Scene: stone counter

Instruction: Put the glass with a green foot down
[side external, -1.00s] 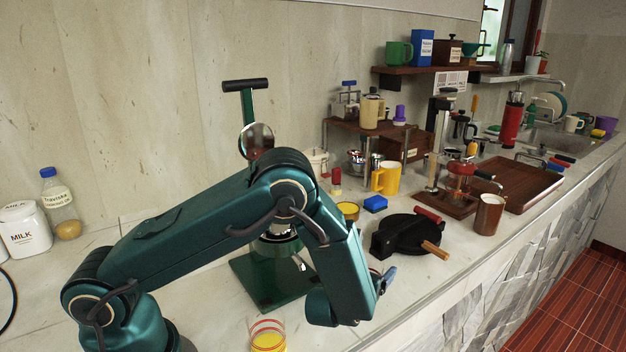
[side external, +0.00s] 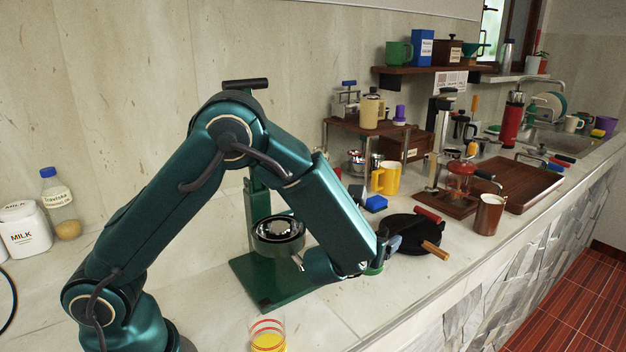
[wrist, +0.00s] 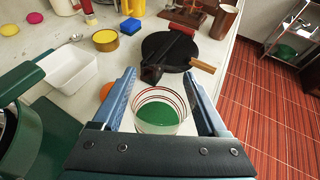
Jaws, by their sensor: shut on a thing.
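The glass with a green foot (wrist: 157,117) sits between the two blue fingers of my gripper (wrist: 158,98) in the wrist view. It is clear, with red rings near its rim, and I look down into it. My gripper (side external: 387,250) is shut on it. In the side view only the green foot (side external: 374,268) shows, low by the counter's front part, left of the black round iron. I cannot tell whether the foot touches the counter; my arm hides much of the glass.
The black iron (side external: 413,236) with a wooden handle stands close by. A green press (side external: 270,285) is to the left. A glass with a yellow foot (side external: 268,342) stands at the front. A white tub (wrist: 66,70) and an orange thing (wrist: 106,91) are left of the glass.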

